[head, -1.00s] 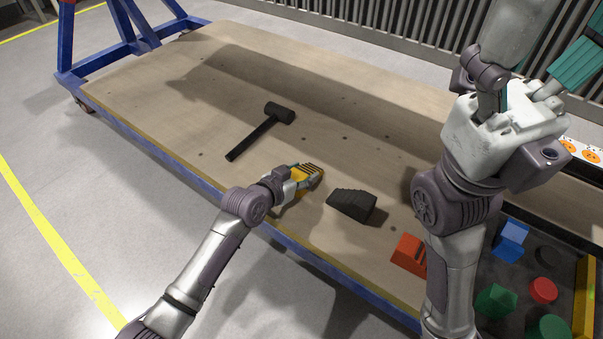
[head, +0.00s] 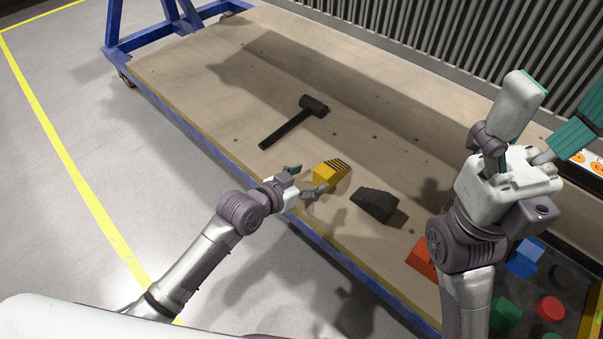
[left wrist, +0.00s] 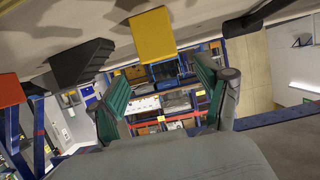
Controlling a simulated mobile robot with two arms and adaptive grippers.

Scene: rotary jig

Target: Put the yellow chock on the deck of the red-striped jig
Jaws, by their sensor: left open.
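The yellow chock (head: 328,177), a ribbed wedge, rests on the wooden tabletop near its front edge. In the left wrist view the yellow chock (left wrist: 152,36) shows at the top, beyond and between the fingers. My left gripper (head: 309,179) is open and empty, its fingertips just short of the chock on the front-edge side. Its teal finger pads also show in the left wrist view (left wrist: 157,78). My right gripper (head: 548,100) is raised at the right, fingers spread, with nothing seen between them. I cannot make out a red-striped jig.
A black wedge (head: 375,204) lies just right of the yellow chock, and a black mallet (head: 297,120) lies behind it. A red-orange block (head: 422,257) is partly hidden by my right arm. Blue, green and red pieces lie at the lower right. The far left tabletop is clear.

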